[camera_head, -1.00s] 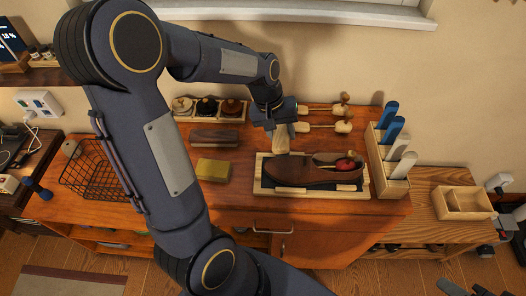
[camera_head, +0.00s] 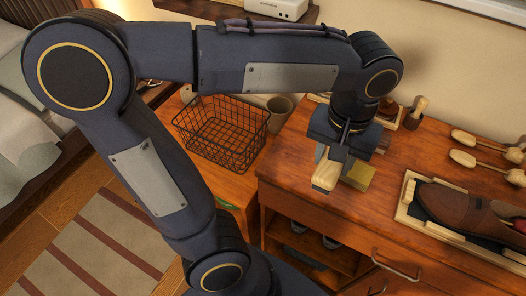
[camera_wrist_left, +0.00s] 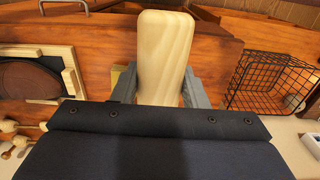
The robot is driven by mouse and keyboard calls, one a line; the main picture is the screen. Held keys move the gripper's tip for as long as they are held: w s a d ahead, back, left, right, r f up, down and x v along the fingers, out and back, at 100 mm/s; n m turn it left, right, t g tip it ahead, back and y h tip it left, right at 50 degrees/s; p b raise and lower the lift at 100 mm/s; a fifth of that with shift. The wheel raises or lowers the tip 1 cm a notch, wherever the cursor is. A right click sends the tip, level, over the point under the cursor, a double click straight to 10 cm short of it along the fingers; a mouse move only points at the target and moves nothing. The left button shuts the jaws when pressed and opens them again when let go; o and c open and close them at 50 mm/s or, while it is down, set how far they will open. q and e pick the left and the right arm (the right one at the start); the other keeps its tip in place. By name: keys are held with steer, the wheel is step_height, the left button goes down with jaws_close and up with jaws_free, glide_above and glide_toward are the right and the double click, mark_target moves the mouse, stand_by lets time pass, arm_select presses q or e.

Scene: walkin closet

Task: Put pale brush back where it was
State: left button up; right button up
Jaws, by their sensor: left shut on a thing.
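The pale brush (camera_head: 325,177), a light wooden block with rounded ends, is held in my left gripper (camera_head: 331,160). It is above the left end of the wooden cabinet top (camera_head: 290,160), beside a yellow block (camera_head: 359,176). In the left wrist view the brush (camera_wrist_left: 165,55) stands out between the two grey fingers (camera_wrist_left: 160,92), which are shut on its sides. Its bristle side is hidden. My right gripper is not in view.
A black wire basket (camera_head: 222,138) stands to the left on a lower surface. A brown shoe (camera_head: 460,209) lies on a pale wooden tray (camera_head: 405,207) at the right. Behind it are shoe trees (camera_head: 478,160) and a small upright brush (camera_head: 415,112).

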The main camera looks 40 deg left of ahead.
arm_select(q)
steer(key=shift+s+a+f, duration=0.15)
steer(key=shift+a+f, duration=0.05)
steer(key=shift+a, duration=0.7)
steer(key=w+a+f, duration=0.4)
steer(key=w+a, duration=0.1)
steer(key=a, duration=0.1)
glide_above(301, 153)
steer(key=d, duration=0.1)
steer(key=f, duration=0.2)
steer(key=s+f, duration=0.1)
steer(key=shift+f, duration=0.4)
steer(key=shift+w+a+f, duration=0.3)
steer(key=shift+w+f, duration=0.05)
steer(key=shift+f, duration=0.1)
steer(key=f, duration=0.3)
steer(key=shift+w+a+f, duration=0.15)
steer(key=shift+w+a, duration=0.05)
steer(key=shift+a, duration=0.1)
steer(key=shift+f, duration=0.3)
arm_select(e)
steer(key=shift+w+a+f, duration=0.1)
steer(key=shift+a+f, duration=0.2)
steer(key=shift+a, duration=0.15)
